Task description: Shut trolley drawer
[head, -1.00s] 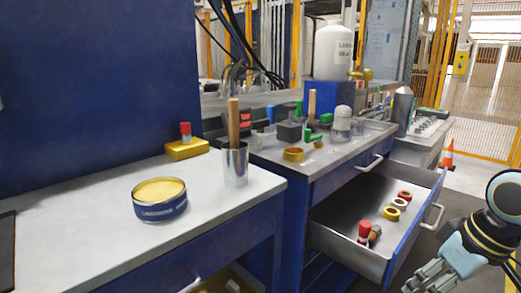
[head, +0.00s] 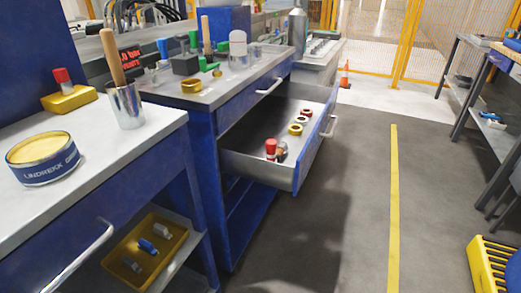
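The blue trolley drawer (head: 262,174) stands pulled far out of the blue trolley (head: 208,160) in the head view. Its grey inside holds a red-capped item, a yellow ring and red rings. A metal bar handle (head: 329,127) is on its blue front, which faces right toward the aisle. Above it is a second drawer with its own handle (head: 269,86), and that one is shut. Neither of my grippers shows in the head view now.
A near bench (head: 110,165) at left carries a tin (head: 43,158) and a metal cup (head: 125,106). A yellow tray (head: 147,250) sits on its lower shelf. The grey floor right of the drawer is open, with a yellow line (head: 393,200). A yellow crate (head: 488,262) is at lower right.

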